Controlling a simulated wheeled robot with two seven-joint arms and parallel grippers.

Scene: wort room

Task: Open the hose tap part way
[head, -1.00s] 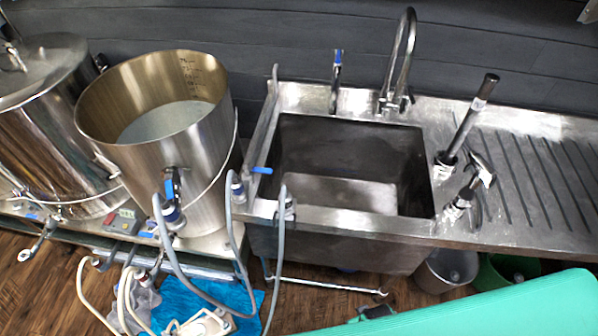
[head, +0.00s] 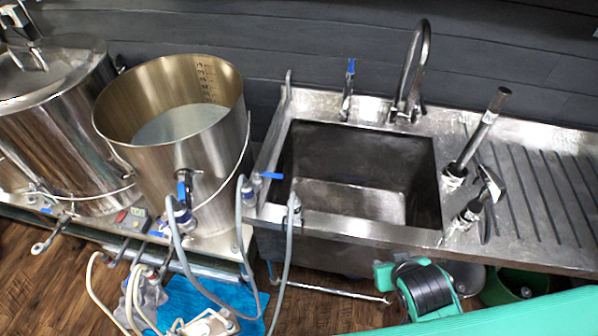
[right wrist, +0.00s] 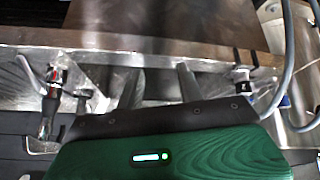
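A tap with a blue lever (head: 268,176) sits on the sink's left rim beside grey hose couplings. Its lever points right over the rim. A second, upright blue-topped tap (head: 347,90) stands at the sink's back edge. I cannot tell from its look which is the hose tap. In the right wrist view, two grey fingers of my right gripper (right wrist: 160,85) stand apart with nothing visible between them. My green and black right arm is low in front of the sink in the head view, well away from both taps.
The steel sink (head: 365,232) has a tall curved faucet (head: 418,65) behind it. Grey hoses (head: 285,265) loop down at its left. An open steel kettle (head: 210,140) and a lidded kettle (head: 60,130) stand left. Upright fittings (head: 478,140) stand on the right drainboard.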

